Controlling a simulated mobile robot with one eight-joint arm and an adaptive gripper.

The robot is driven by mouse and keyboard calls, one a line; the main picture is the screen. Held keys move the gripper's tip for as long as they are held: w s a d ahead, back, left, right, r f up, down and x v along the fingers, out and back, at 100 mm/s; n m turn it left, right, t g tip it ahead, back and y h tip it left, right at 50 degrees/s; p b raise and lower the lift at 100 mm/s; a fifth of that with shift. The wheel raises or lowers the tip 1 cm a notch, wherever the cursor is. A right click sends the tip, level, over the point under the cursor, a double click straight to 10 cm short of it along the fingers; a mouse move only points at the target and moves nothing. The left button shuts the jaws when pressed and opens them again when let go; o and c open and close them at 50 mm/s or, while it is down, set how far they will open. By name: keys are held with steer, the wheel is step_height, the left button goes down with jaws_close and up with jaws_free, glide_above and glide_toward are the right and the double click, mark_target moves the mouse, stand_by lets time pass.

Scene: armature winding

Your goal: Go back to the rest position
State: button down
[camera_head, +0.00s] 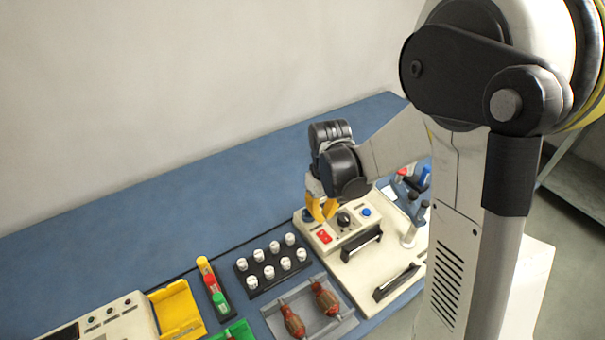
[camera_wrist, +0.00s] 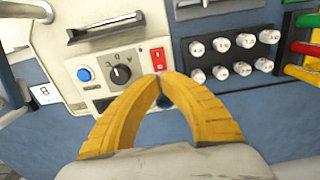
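My gripper (camera_head: 321,209) has yellow fingers and hangs just above the cream control box (camera_head: 345,237) at the right part of the blue bench. In the wrist view my gripper (camera_wrist: 160,84) has its two curved fingertips together, with no object seen between them. In that view the fingertips overlap the box's edge beside the red switch (camera_wrist: 158,59). The box also carries a black rotary knob (camera_wrist: 121,74) and a blue button (camera_wrist: 84,74). A dark round part shows just behind the fingertips and is partly hidden. Whether the fingers touch the box, I cannot tell.
A black rack with several white spools (camera_head: 270,266) stands left of the box. A grey tray (camera_head: 341,327) holds two red-brown armatures. A yellow holder (camera_head: 178,309) and coloured rods (camera_head: 211,286) lie farther left. The blue bench (camera_head: 150,225) behind is clear up to the wall.

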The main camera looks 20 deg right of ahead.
steer(key=s+r+m+t+b, duration=0.3)
steer(key=s+r+t, duration=0.4)
steer(key=s+r, duration=0.5)
step_height(320, 180, up, 2)
steer(key=shift+s+r+m, duration=0.15)
steer(key=shift+s+m, duration=0.15)
steer(key=shift+s, duration=0.05)
stand_by(0.5)
